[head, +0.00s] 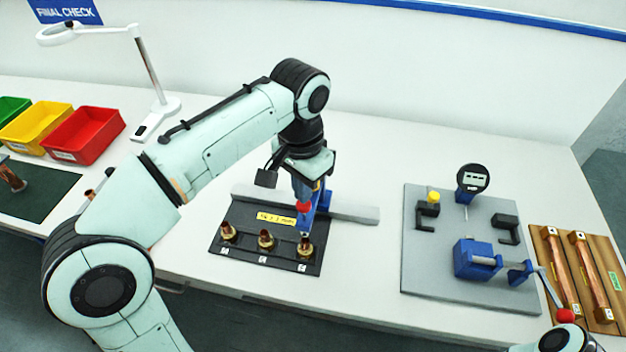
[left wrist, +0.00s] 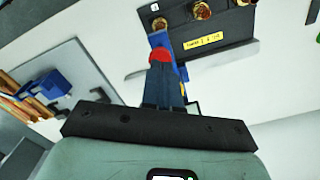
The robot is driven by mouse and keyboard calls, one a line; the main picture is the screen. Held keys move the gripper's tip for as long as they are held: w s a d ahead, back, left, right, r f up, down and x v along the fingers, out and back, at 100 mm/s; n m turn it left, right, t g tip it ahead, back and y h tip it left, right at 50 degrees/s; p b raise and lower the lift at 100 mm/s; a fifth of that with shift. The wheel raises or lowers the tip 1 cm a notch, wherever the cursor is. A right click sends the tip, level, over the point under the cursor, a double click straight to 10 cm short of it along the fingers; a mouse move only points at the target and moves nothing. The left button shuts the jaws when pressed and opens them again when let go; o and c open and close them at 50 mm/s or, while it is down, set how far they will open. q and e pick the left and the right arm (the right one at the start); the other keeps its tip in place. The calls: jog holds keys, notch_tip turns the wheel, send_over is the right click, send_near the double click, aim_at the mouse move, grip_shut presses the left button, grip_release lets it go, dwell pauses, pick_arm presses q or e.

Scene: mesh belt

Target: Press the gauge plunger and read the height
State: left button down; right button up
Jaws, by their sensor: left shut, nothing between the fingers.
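The dial gauge (head: 473,178) has a round dark face with a small display, too small to read. It stands at the back of a grey plate (head: 428,272), with a thin stem below it. My left gripper (head: 302,200) is shut, empty and far left of the gauge, pointing down over a black fixture (head: 232,244). A red piece (head: 303,207) shows at its fingertips, above a blue part (head: 321,199); the left wrist view shows the red piece (left wrist: 160,53) at the fingertips too. I cannot tell whether they touch. My right gripper is not in view.
The fixture holds copper fittings (head: 265,240). The grey plate carries a blue clamp (head: 474,258) with a red-knobbed lever, black brackets (head: 506,228) and a yellow knob (head: 433,196). Copper tubes (head: 590,275) lie at right. Bins (head: 85,135) and a lamp stand back left. Table between fixture and plate is clear.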

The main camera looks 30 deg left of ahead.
pick_arm(q)
jog(key=shift+f+b, duration=1.2)
jog(key=shift+f, duration=1.15)
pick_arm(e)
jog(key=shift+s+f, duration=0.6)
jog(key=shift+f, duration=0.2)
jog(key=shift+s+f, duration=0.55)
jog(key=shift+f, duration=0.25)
pick_arm(q)
jog(key=shift+f, duration=0.1)
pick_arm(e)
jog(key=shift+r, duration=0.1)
pick_arm(q)
notch_tip(320, 180, up, 4)
jog(key=p, duration=0.2)
jog(key=shift+p, duration=0.3)
notch_tip(320, 180, up, 3)
jog(key=shift+f+p, duration=0.15)
jog(key=shift+p, duration=0.75)
jog(key=shift+r+p, duration=0.5)
jog(key=shift+r, duration=0.3)
jog(key=shift+w+f, duration=0.1)
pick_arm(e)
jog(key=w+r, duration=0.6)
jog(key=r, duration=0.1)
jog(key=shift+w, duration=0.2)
pick_arm(q)
jog(key=shift+s, duration=0.2)
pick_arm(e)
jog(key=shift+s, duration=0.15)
